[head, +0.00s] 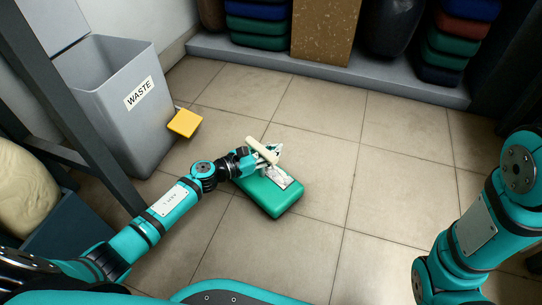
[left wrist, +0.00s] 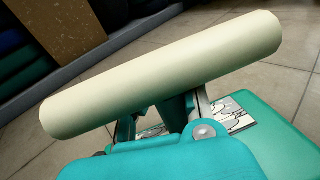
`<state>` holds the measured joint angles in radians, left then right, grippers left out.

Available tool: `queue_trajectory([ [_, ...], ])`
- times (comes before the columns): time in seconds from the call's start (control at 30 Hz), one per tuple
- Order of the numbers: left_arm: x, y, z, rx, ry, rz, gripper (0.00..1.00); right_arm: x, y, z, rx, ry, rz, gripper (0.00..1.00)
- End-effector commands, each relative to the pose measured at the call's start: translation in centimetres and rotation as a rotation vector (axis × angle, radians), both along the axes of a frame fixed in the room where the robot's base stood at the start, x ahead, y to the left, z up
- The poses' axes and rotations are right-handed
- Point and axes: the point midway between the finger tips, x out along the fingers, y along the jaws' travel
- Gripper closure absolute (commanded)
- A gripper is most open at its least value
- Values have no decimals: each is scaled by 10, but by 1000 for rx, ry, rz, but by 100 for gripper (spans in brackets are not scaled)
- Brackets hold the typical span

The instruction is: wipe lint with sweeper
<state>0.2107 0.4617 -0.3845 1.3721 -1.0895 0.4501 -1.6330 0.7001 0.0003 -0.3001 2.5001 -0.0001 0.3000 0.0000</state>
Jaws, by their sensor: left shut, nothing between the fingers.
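A cream roller-like cylinder (head: 262,150) lies slantwise across my left gripper (head: 272,160). In the left wrist view the cylinder (left wrist: 160,75) spans most of the picture and hides much of the fingers. My left gripper is shut with nothing between its fingers, and the cylinder looks to be outside its grip. I cannot tell what supports it. A green bagged bundle (head: 283,199) with a printed label lies on the floor under the gripper; it also shows in the left wrist view (left wrist: 285,140). I cannot make out lint. My right gripper is out of view.
A grey bin marked WASTE (head: 135,120) stands at the left, with a yellow flat piece (head: 184,123) beside it. A grey ledge (head: 330,75) at the back bears stacked folded bundles (head: 460,30) and a cork-like board (head: 325,30). The tiled floor (head: 400,160) right of centre is clear.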

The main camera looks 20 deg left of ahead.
Motion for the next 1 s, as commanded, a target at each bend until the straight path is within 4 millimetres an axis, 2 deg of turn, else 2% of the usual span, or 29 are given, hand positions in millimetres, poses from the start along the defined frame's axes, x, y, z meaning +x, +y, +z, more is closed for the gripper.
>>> queue_trajectory([
  [0.4,28,-1,1,-1,0,1,100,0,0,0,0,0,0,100],
  [0.7,39,-1,1,-1,-2,1,100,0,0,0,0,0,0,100],
  [1.0,63,-2,-1,-1,-1,1,100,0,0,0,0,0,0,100],
])
